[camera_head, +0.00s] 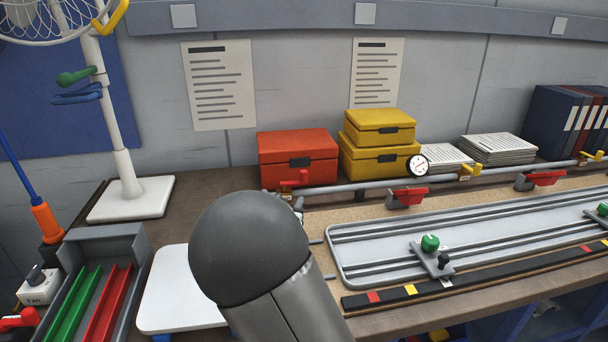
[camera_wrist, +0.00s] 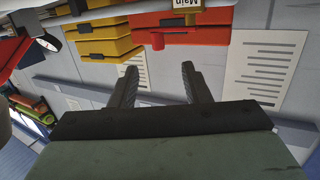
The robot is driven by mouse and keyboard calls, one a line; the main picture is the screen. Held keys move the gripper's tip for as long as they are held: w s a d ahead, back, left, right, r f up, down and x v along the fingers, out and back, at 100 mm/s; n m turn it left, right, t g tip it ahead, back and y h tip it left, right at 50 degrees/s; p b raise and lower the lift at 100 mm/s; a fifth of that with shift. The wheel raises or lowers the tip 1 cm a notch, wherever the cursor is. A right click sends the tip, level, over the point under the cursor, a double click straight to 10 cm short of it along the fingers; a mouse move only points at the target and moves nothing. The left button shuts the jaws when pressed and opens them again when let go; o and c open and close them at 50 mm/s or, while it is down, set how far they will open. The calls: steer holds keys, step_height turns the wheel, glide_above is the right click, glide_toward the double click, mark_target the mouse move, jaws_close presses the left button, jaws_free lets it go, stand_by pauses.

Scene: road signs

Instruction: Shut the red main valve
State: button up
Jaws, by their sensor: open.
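A red valve handle (camera_head: 296,182) sits at the left end of the grey pipe in the head view, in front of the red box. My own arm partly covers that end of the pipe. In the wrist view, which is upside down, a label reading "Main" (camera_wrist: 183,4) shows at the top edge, with a red knob-like end (camera_wrist: 158,40) below it against the red box. Whether this end belongs to the valve handle is hard to tell. My gripper (camera_wrist: 158,68) is open and empty, its fingers apart and pointing toward the red parts. The head view does not show the fingers.
The pipe (camera_head: 350,188) carries a gauge (camera_head: 417,165), other red handles (camera_head: 407,196) and yellow handles (camera_head: 470,169). Red (camera_head: 298,158) and yellow boxes (camera_head: 380,160) stand behind it. A white-based stand (camera_head: 130,198) is at left; a grey railed plate (camera_head: 380,262) lies in front.

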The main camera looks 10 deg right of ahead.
mark_target(302, 174)
steer(key=shift+h, duration=0.6)
steer(key=x, duration=0.5)
steer(key=p+x, duration=0.1)
steer(key=x, duration=0.5)
steer(key=r+p+x, duration=0.1)
steer(key=x, duration=0.5)
steer(key=shift+w+a, duration=0.15)
steer(key=shift+w, duration=0.15)
jaws_close()
